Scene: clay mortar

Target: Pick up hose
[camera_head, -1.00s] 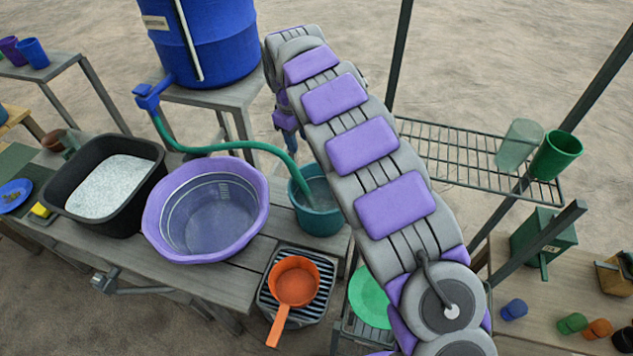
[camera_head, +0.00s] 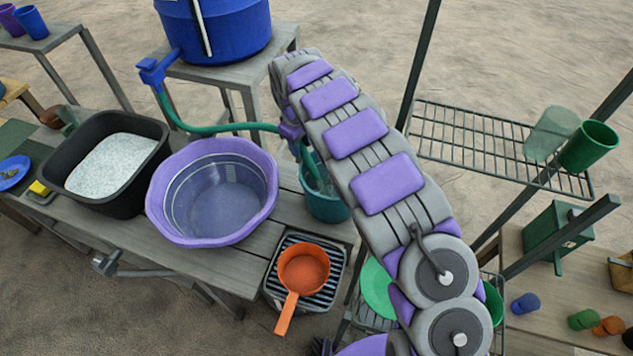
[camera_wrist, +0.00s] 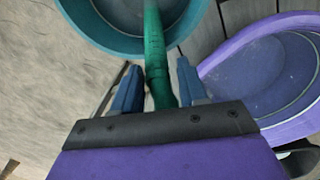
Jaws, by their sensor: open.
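The green hose (camera_head: 225,128) runs from a blue tap (camera_head: 154,72) on the blue barrel over the purple basin to the teal bucket (camera_head: 328,205). Its end hangs into the bucket. In the wrist view the hose (camera_wrist: 154,55) passes between the two blue fingers of my gripper (camera_wrist: 158,85). The fingers are open, one on each side of the hose, with a gap showing at least on the right. The teal bucket also shows in the wrist view (camera_wrist: 90,22), beyond the fingertips. In the head view my arm partly hides the gripper, the hose and the bucket.
The purple basin (camera_head: 160,205) stands left of the bucket, with a black tub (camera_head: 72,150) of white grains beyond it. An orange pan (camera_head: 303,268) sits on a grill in front. A wire shelf (camera_head: 470,140) is at the right.

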